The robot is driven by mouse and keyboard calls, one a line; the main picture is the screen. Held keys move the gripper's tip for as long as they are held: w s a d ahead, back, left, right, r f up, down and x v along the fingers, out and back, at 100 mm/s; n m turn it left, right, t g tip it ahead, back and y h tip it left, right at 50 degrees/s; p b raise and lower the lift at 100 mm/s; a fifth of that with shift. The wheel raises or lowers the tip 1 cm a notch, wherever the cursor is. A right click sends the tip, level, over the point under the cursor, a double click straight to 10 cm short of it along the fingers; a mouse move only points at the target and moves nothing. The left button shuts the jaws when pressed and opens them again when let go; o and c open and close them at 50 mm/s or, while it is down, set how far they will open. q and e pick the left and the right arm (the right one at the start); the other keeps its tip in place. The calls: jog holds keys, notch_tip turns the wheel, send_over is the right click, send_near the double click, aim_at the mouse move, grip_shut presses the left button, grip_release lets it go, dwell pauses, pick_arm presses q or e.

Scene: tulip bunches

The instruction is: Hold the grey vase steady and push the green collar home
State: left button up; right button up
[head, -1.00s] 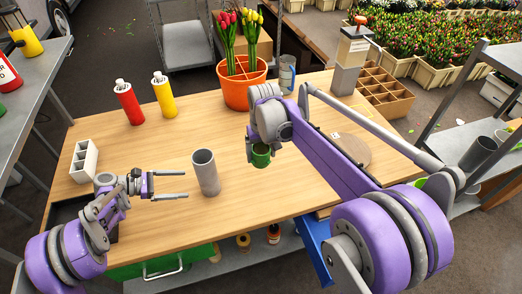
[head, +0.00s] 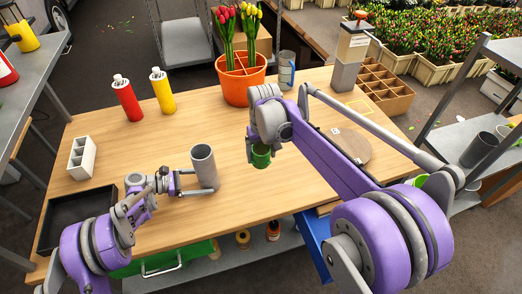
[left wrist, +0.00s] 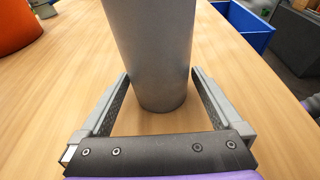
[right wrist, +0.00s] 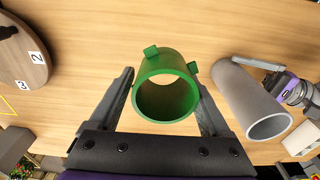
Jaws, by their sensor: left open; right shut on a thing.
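The grey vase (head: 204,168) stands upright on the wooden table, and it also shows in the left wrist view (left wrist: 152,50). My left gripper (head: 197,182) is open, with one finger on each side of the vase near its base. In the left wrist view (left wrist: 160,95) gaps show beside the vase. The green collar (head: 261,157) is a short open ring with small tabs, held in my right gripper (right wrist: 168,95) to the right of the vase in the head view. The right gripper is shut on it. In the right wrist view the collar (right wrist: 163,70) is apart from the vase (right wrist: 250,98).
An orange pot of tulips (head: 240,84) stands at the back. A red bottle (head: 126,97) and a yellow bottle (head: 162,92) stand behind the vase. A white divided holder (head: 82,158) and a black tray (head: 70,215) are at the left. A round board (head: 345,146) lies at the right.

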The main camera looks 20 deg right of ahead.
pick_arm(q)
jog(key=shift+s+d+f, duration=0.1)
jog(key=shift+d+f, duration=0.05)
jog(key=shift+d, duration=0.35)
pick_arm(e)
jog(key=shift+s+f, duration=0.1)
jog(key=shift+f, duration=0.25)
pick_arm(q)
jog(key=c, duration=0.9)
pick_arm(e)
jog(key=w+a+r, duration=0.3)
jog(key=a+r, duration=0.2)
jog(key=a, duration=0.3)
jog(key=w+a+r, duration=0.4)
jog(key=a+r, duration=0.1)
jog(key=a, duration=0.4)
jog(key=shift+a+r+g, duration=0.2)
jog(key=shift+r+g, duration=0.15)
jog(key=shift+g, duration=0.05)
